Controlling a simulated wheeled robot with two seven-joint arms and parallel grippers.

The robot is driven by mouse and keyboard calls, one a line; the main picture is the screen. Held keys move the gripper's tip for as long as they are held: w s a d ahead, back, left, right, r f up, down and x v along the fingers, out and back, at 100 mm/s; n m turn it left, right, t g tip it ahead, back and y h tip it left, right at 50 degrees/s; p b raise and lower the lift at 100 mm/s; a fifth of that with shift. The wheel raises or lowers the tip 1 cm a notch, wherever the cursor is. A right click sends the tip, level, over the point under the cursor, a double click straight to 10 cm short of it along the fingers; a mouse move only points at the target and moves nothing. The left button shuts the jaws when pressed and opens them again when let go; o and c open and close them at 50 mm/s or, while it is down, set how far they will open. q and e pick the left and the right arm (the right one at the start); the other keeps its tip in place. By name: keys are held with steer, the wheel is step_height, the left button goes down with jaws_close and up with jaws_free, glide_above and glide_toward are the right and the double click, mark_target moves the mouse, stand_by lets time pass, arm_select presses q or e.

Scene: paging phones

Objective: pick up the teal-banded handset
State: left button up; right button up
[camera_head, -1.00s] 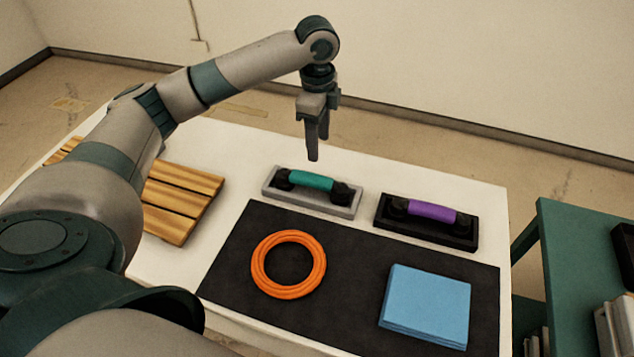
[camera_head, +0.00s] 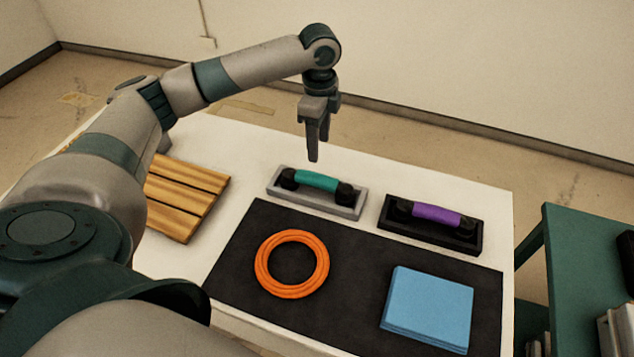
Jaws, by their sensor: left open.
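The teal-banded handset (camera_head: 316,180) lies on a grey cradle (camera_head: 336,207) near the back of the white table. It has dark round ends and a teal middle. My left gripper (camera_head: 314,158) points down above the handset, apart from it, with its fingers open and nothing between them. A similar handset with a purple band (camera_head: 436,214) lies on a black cradle (camera_head: 412,234) to the right. My right gripper is not in view.
An orange coiled ring (camera_head: 262,262) and a blue folded cloth or pad (camera_head: 428,305) lie on a black mat (camera_head: 350,270). A slatted wooden board (camera_head: 188,197) is at left. A green shelf unit (camera_head: 585,250) stands at right. White table (camera_head: 235,150) shows bare behind the cradles.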

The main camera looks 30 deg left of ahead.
arm_select(q)
steer(key=p, duration=0.2)
glide_above(317, 177)
step_height(317, 177, down, 7)
steer(key=shift+w+d+r, duration=0.1)
steer(key=shift+w, duration=0.05)
steer(key=shift+f, duration=0.65)
steer(key=shift+f+p, duration=0.4)
steer(key=shift+p, duration=0.05)
steer(key=f+p, duration=0.1)
steer(key=f, duration=0.2)
steer(key=shift+s+p, duration=0.2)
steer(key=shift+p, duration=0.1)
steer(key=shift+f, duration=0.7)
